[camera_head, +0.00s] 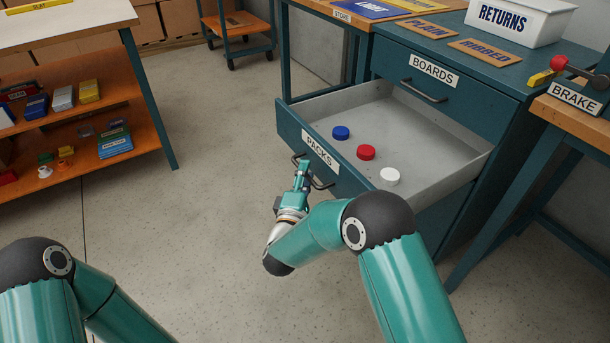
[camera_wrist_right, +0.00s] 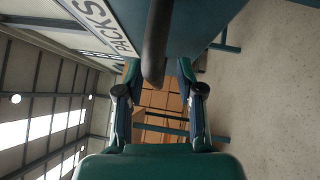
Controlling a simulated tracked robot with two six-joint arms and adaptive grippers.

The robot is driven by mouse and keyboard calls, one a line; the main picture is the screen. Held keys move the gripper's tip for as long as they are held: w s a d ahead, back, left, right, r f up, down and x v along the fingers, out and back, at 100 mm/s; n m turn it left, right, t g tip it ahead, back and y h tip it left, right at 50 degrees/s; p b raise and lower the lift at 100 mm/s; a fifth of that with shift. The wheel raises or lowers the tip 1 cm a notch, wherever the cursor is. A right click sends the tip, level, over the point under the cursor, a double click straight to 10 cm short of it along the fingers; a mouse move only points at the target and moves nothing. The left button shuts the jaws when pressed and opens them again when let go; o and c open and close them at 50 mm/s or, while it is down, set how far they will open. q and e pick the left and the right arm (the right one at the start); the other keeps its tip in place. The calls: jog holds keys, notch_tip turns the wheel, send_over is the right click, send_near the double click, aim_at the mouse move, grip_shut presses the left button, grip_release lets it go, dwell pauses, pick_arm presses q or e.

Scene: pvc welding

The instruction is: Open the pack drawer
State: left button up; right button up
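The pack drawer (camera_head: 360,135), labelled PACKS, stands pulled out from the teal cabinet, its inside showing. Its dark bar handle (camera_head: 322,185) is on the front face, below the label; it also shows in the right wrist view (camera_wrist_right: 157,40). My right gripper (camera_head: 303,166) is at this handle.
A blue cap (camera_head: 341,132), red cap (camera_head: 366,152) and white cap (camera_head: 390,176) lie in the drawer. The shut BOARDS drawer (camera_head: 445,90) is above. A shelf unit (camera_head: 125,90) stands left, a BRAKE bench (camera_head: 580,122) right. The floor (camera_head: 215,220) before the drawer is clear.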

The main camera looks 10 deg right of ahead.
jog(key=v, duration=1.2)
jog(key=shift+d+f, duration=0.1)
